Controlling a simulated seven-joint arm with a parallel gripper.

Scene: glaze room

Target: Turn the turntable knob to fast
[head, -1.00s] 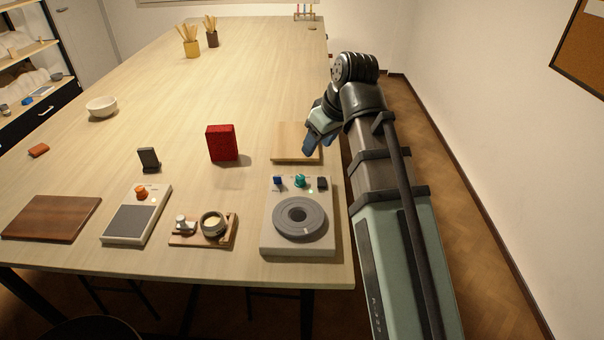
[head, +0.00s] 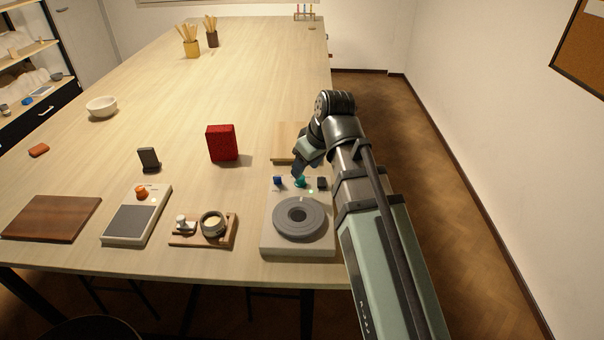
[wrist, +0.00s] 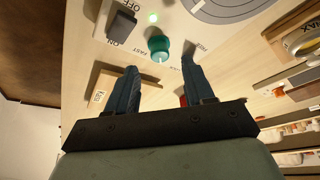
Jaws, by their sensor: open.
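The turntable (head: 265,235), a pale box with a round grey disc (head: 299,217) on top, sits at the table's front right corner. Its teal knob (head: 300,182) is on the back part of the top, between a blue part (head: 278,181) and a black switch (head: 321,183). In the wrist view the teal knob (wrist: 158,46) has a pale mark pointing toward my gripper, and a "FAST" label lies just left of it. My gripper (wrist: 161,72) is open, its fingers on either side of the knob's line but apparently short of it. Contact cannot be told.
A green light (wrist: 152,17) glows by the black switch. A wooden board (head: 288,140) lies behind the turntable, partly hidden by my arm. A red block (head: 222,143) stands back left. A scale with an orange knob (head: 142,193) and a small wooden tray (head: 186,240) are to the left.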

